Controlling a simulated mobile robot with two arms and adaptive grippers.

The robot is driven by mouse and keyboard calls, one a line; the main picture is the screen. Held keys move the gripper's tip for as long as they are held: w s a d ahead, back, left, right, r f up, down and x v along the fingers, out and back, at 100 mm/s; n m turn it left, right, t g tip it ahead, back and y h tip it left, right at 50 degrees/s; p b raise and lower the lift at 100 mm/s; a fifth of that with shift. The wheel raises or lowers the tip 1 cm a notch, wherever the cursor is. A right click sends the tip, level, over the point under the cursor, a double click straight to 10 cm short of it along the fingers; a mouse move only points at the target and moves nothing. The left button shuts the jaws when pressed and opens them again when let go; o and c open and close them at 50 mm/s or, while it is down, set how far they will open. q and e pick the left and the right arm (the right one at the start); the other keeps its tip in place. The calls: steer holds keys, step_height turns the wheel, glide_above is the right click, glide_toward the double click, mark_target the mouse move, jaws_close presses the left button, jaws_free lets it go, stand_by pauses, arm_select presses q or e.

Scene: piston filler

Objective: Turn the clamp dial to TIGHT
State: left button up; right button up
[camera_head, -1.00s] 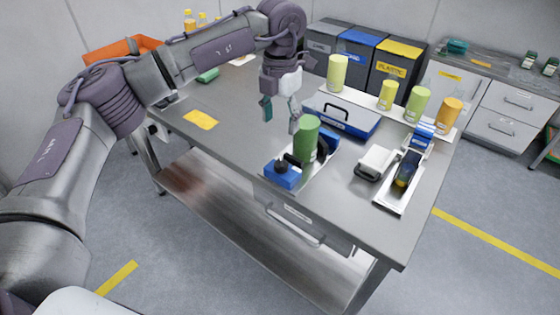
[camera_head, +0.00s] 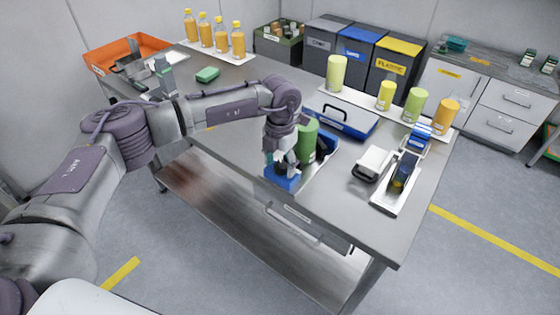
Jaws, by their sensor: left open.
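A blue block (camera_head: 284,182) sits at the front edge of the steel table, by the foot of a fixture. A green cylinder (camera_head: 307,137) stands upright at this fixture, with dark and blue parts beside it. My left gripper (camera_head: 281,160) points down right over the blue block, its jaws open around the block's top. The dark knob on top of the block is hidden behind the fingers now. I cannot tell whether the fingers touch it, and no dial marking can be read. My right gripper is not in view.
A blue case (camera_head: 345,121) with a black handle lies behind the fixture. A white tray (camera_head: 388,203) with a dark and blue device and a white scale-like device (camera_head: 374,163) are to the right. Several yellow-green containers stand farther back.

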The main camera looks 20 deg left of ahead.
arm_select(q)
steer(key=c, duration=1.1)
steer(key=shift+c, duration=0.2)
